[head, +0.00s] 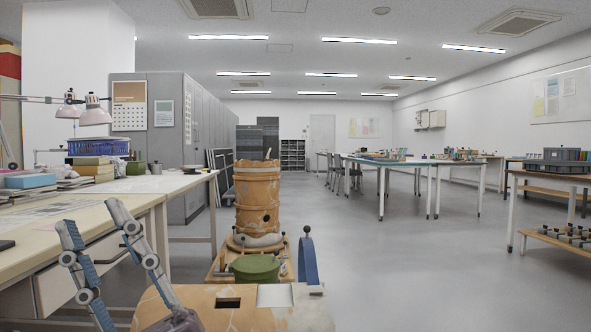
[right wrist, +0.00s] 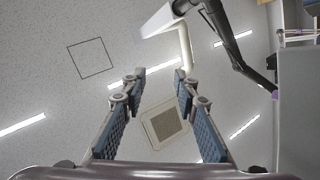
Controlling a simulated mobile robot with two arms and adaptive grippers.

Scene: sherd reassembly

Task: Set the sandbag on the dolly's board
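A wooden dolly board (head: 216,268) stands low on the floor ahead. On it is a tall cracked terracotta vessel (head: 257,205). My right gripper (head: 92,217) is raised at the lower left, open and empty, well apart from the dolly. In the right wrist view its fingers (right wrist: 157,78) are spread, with only ceiling between them. My left gripper is not in view.
A long worktable (head: 170,184) runs along the left with books, a blue basket (head: 98,146) and lamps. A blue upright piece (head: 308,260) stands right of the dolly. Free floor lies to the right, before white tables (head: 410,163) and a side bench (head: 555,178).

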